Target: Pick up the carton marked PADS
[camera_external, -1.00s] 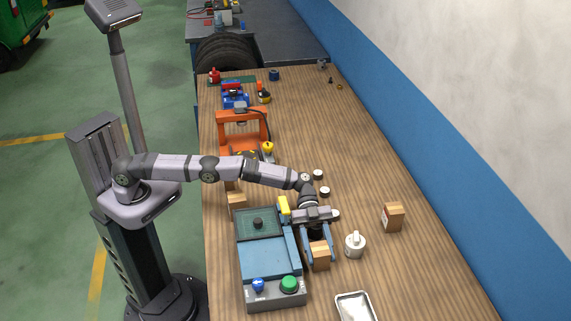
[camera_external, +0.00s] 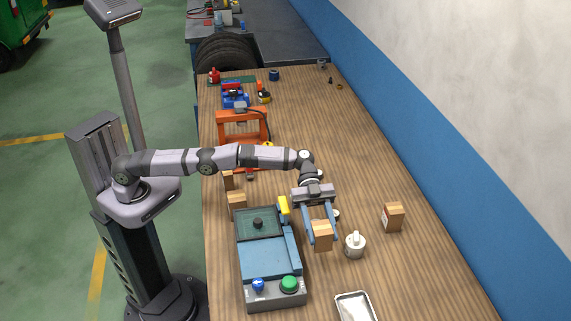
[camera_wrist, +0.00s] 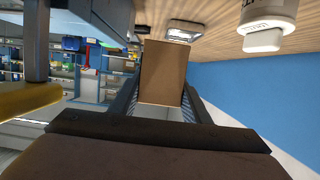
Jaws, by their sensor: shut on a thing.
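My gripper (camera_external: 323,238) is shut on a small brown carton (camera_external: 322,236), with one blue-grey finger on each side of it. The carton appears raised above the wooden table, to the right of the blue and grey machine. In the wrist view the same carton (camera_wrist: 162,72) shows a plain brown face between the fingers. Another carton (camera_external: 393,218) stands on the table to the right, and two more cartons, a nearer one (camera_external: 237,204) and a farther one (camera_external: 228,180), stand near the left edge. I cannot read the marking PADS on any of them.
A white lidded container (camera_external: 355,245) stands close right of the held carton. The machine (camera_external: 270,293) with a green button stands close left. A metal tray (camera_external: 373,309) lies in front. An orange frame (camera_external: 222,125) stands farther back; the right-hand table is mostly clear.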

